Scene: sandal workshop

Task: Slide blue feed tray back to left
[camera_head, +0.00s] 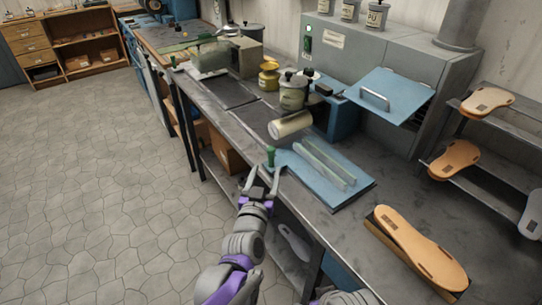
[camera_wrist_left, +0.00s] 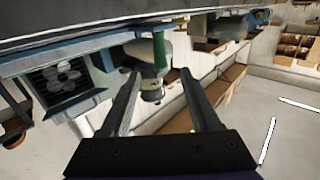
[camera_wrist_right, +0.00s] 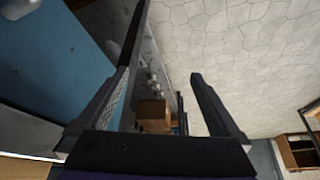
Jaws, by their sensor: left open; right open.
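The blue feed tray (camera_head: 358,193) lies flat on the workbench, with two clear rails along it. A green upright handle (camera_head: 271,155) stands at its left end, near the bench's front edge. My left gripper (camera_head: 263,174) is open just in front of and below the handle in the head view; whether they touch cannot be told. In the left wrist view a green post (camera_wrist_left: 159,48) shows beyond the gap between the open, empty fingers (camera_wrist_left: 159,72). My right gripper (camera_wrist_right: 168,42) is open and empty beside a blue panel (camera_wrist_right: 65,60); its fingers are outside the head view.
A pale roller (camera_head: 290,125) lies behind the tray's left end. A grey machine with a raised blue flap (camera_head: 390,95) stands behind. A sandal sole (camera_head: 420,248) rests on the bench at right. Pots and a yellow item (camera_head: 269,75) stand farther back. The floor at left is clear.

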